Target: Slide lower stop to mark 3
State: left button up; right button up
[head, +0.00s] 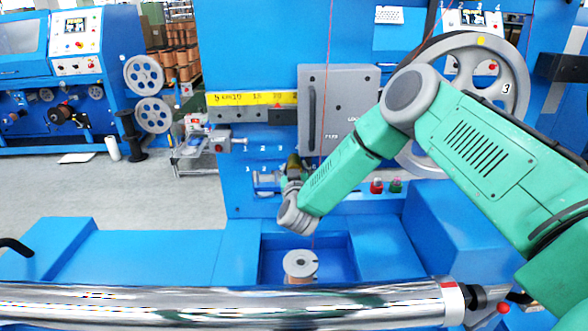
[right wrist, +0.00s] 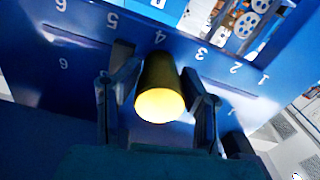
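The lower stop appears as an olive-yellow cylinder with a bright end (right wrist: 160,88) in the right wrist view, standing out from a slotted blue panel. Its base is beside mark 4 (right wrist: 160,35); mark 3 (right wrist: 202,54) is to its right there. The marks look upside down in that view. My right gripper (right wrist: 163,75) has one finger on each side of the cylinder and looks shut on it. In the head view the stop (head: 293,162) is a small yellowish bit, and my right wrist hides most of the gripper. My left gripper is not in view.
A yellow scale (head: 235,98) and a grey cover plate (head: 338,108) are above the stop. A spool (head: 300,264) sits in a recess below. A shiny roller (head: 220,305) crosses the front. A large grey pulley (head: 500,70) is behind my right arm.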

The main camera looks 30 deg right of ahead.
jog(key=a, duration=0.1)
jog(key=w+a, duration=0.1)
jog(key=a, duration=0.1)
jog(key=shift+w+a+r, duration=0.2)
jog(key=shift+w+a, duration=0.2)
grip_shut()
jog(key=shift+w+a+r, duration=0.1)
jog(key=shift+w+a, duration=0.05)
jog(key=shift+a, duration=0.1)
jog(key=shift+d, duration=0.35)
jog(key=o, duration=0.9)
grip_release()
jog(key=shift+o, duration=0.7)
jog(key=shift+s+a+r, duration=0.3)
jog(key=shift+s+a, duration=0.05)
jog(key=shift+a+f, duration=0.1)
jog(key=shift+a, duration=0.05)
jog(key=shift+a+f, duration=0.1)
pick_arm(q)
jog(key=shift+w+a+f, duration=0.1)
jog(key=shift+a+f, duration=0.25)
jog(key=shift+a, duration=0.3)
pick_arm(e)
jog(key=v, duration=1.1)
jog(key=shift+s, duration=0.4)
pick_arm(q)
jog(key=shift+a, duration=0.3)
pick_arm(e)
jog(key=shift+a, duration=0.25)
